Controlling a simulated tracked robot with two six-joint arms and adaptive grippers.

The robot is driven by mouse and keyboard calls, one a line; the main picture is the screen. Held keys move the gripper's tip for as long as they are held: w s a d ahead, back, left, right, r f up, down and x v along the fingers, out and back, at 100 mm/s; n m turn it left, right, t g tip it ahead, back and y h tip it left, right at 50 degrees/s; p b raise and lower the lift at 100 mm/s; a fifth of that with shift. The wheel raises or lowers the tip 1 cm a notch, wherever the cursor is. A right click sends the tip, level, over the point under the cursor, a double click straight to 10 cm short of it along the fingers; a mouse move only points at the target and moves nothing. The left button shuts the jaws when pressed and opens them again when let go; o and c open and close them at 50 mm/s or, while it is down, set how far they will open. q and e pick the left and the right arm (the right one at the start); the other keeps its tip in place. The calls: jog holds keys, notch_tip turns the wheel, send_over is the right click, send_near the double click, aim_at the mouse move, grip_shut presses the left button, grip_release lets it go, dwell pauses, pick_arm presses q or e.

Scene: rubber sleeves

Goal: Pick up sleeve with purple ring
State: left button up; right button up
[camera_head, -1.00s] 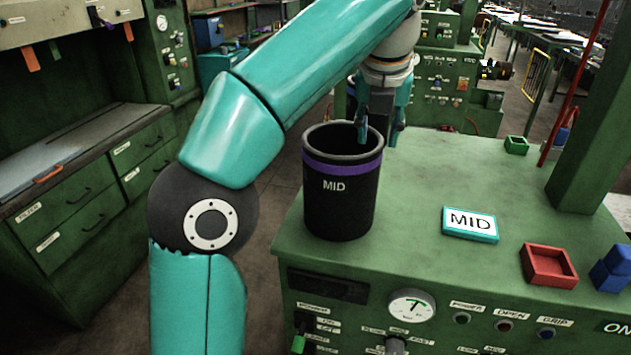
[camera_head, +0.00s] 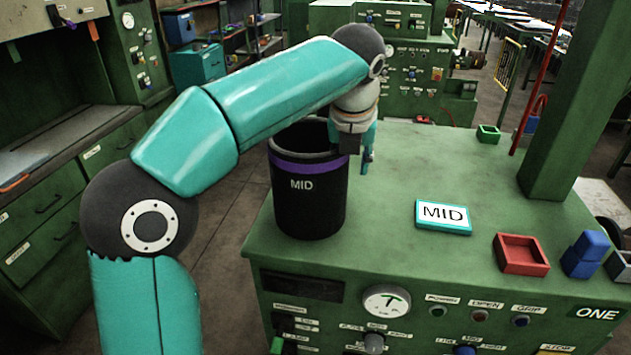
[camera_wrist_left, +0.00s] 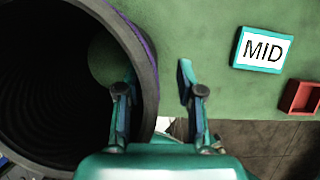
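The black sleeve (camera_head: 308,207) marked MID, with a purple ring (camera_head: 310,166) below its rim, stands upright on the green machine top. Its open mouth fills the left of the left wrist view (camera_wrist_left: 146,60). My left gripper (camera_head: 362,152) is at the sleeve's right rear rim, pointing down. In the left wrist view the two fingers (camera_wrist_left: 157,105) are apart. One finger overlaps the sleeve's mouth and the other is outside, with the wall between them. I cannot tell how deep the inner finger sits. My right gripper is not in view.
A MID sign (camera_head: 443,216) lies right of the sleeve. A red tray (camera_head: 521,255), blue blocks (camera_head: 583,256) and a small green tray (camera_head: 488,134) are on the machine top (camera_head: 415,170). A green post (camera_head: 565,130) stands at right. The front panel has knobs and a gauge.

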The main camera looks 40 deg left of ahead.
pick_arm(q)
jog(key=shift+s+a, duration=0.15)
jog(key=shift+a, duration=0.1)
jog(key=c, duration=0.3)
grip_shut()
